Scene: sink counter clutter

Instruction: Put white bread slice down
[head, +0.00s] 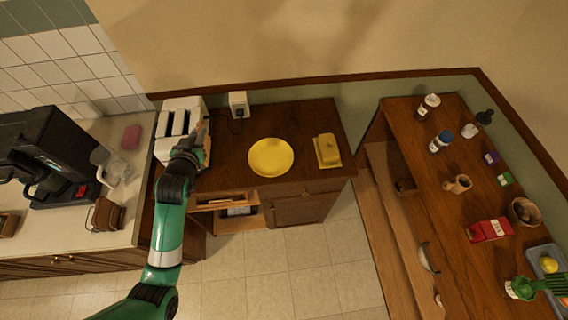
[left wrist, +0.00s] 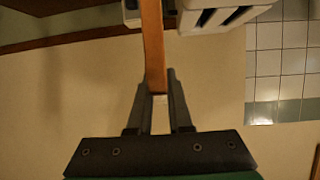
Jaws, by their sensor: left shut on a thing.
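The white bread slice (left wrist: 153,45) shows edge-on in the left wrist view as a narrow brown strip between my left gripper's fingers (left wrist: 159,88). In the head view, my left gripper (head: 194,148) is shut on it at the front right of the white toaster (head: 170,104). Only a small tan part of the slice (head: 201,130) shows there, beside the toaster's right side. The toaster has dark slots on top and also shows in the left wrist view (left wrist: 222,15). I cannot tell whether the slice touches it. My right gripper is in neither view.
A yellow plate (head: 271,157) lies on the wooden cabinet top, right of the toaster. A yellow butter dish (head: 327,151) stands farther right. A dark coffee machine (head: 48,150) is on the left counter. The wooden table (head: 420,185) at right holds several jars and other items.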

